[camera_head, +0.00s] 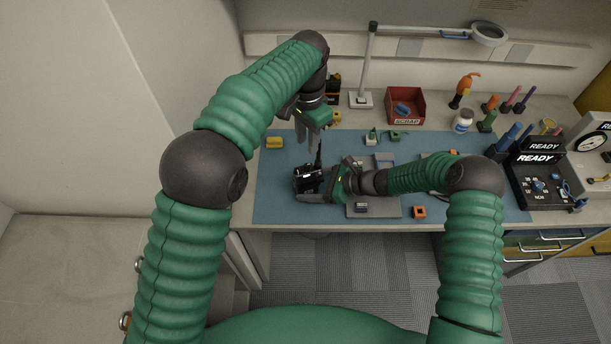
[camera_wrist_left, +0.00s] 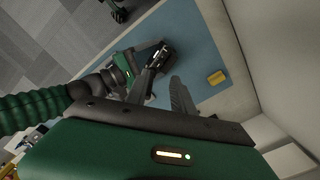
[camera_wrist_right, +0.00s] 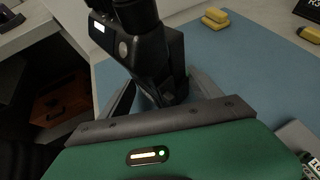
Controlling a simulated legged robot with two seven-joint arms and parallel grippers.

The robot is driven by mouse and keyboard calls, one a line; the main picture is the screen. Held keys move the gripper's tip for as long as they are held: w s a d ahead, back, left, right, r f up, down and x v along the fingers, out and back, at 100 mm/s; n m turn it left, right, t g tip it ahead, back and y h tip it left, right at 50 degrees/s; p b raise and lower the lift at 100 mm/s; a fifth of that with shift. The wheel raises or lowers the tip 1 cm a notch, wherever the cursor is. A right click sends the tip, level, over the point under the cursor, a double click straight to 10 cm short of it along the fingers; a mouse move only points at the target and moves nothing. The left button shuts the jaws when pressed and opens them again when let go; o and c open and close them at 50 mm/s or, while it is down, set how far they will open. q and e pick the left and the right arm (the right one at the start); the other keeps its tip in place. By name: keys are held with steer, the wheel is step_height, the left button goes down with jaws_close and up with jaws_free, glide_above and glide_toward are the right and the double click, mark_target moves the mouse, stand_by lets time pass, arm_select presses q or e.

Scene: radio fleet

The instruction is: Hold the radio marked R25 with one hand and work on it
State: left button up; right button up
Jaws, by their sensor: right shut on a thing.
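A black handheld radio (camera_head: 309,180) with an antenna is over the left part of the blue mat. It also shows in the left wrist view (camera_wrist_left: 161,56) and, large and tilted, in the right wrist view (camera_wrist_right: 152,52). I cannot read a marking on it. My right gripper (camera_head: 316,192) is shut on the radio, with a finger on each side of its body in the right wrist view. My left gripper (camera_head: 307,138) points down above and behind the radio. Its two fingers are apart with nothing between them in the left wrist view (camera_wrist_left: 165,76).
The blue mat (camera_head: 272,190) holds a yellow block (camera_head: 274,142), a grey tray (camera_head: 386,208) and an orange piece (camera_head: 419,212). A red SCRAP bin (camera_head: 405,106) and lamp base (camera_head: 361,99) stand behind. A black READY unit (camera_head: 537,175) is at right.

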mark_target(306, 164)
arm_select(q)
step_height(306, 164, down, 9)
steer(key=shift+r, duration=0.15)
stand_by(0.4)
jaws_close()
steer(key=shift+a, duration=0.1)
